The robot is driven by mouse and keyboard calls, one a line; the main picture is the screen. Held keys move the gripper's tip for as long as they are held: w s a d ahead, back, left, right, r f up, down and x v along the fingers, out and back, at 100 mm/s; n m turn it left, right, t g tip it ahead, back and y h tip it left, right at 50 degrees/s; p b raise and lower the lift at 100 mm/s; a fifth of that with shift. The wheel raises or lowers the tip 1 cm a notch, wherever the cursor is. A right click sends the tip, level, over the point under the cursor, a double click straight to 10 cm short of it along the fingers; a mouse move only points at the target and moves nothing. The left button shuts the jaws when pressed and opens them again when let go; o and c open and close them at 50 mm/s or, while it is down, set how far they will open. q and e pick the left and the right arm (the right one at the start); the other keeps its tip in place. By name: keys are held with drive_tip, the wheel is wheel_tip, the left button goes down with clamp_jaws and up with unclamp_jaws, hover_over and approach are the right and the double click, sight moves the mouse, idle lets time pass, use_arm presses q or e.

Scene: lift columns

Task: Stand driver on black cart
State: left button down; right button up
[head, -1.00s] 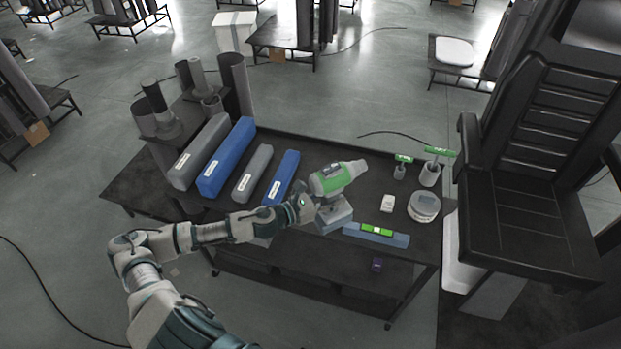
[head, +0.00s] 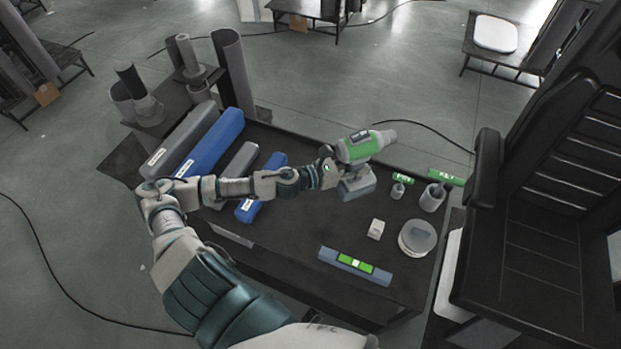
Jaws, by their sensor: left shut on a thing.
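The green and grey driver (head: 362,147) is upright, its nose pointing right and its grey base at the bottom. My left gripper (head: 331,170) is shut on the driver at its handle side, which partly hides the handle. The driver's base appears over the far middle part of the black cart (head: 300,228). I cannot tell whether the base touches the cart top. My right gripper is not in view.
Blue and grey long boxes (head: 209,143) lie left of the driver. A blue-grey bar with a green level (head: 355,264), a small white block (head: 376,229), a round tin (head: 417,238) and grey cups (head: 432,198) stand right and front. A tall black slatted structure (head: 530,240) borders the right.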

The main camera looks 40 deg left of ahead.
sight(352, 184)
use_arm(q)
drive_tip(key=f, duration=0.3)
drive_tip(key=f+b, duration=0.1)
drive_tip(key=f, duration=0.1)
drive_tip(key=shift+a+f, duration=0.25)
drive_tip(key=shift+f, duration=0.05)
drive_tip(key=shift+d+f, duration=0.15)
drive_tip(key=shift+f, duration=0.35)
wheel_tip(352, 184, down, 3)
drive_tip(key=shift+d+f+b, duration=0.1)
drive_tip(key=shift+b, duration=0.35)
drive_tip(key=c, duration=0.7)
unclamp_jaws()
drive_tip(key=shift+f, duration=0.1)
drive_tip(key=shift+o, duration=0.2)
drive_tip(key=shift+s+a, duration=0.1)
drive_tip(key=shift+a, duration=0.1)
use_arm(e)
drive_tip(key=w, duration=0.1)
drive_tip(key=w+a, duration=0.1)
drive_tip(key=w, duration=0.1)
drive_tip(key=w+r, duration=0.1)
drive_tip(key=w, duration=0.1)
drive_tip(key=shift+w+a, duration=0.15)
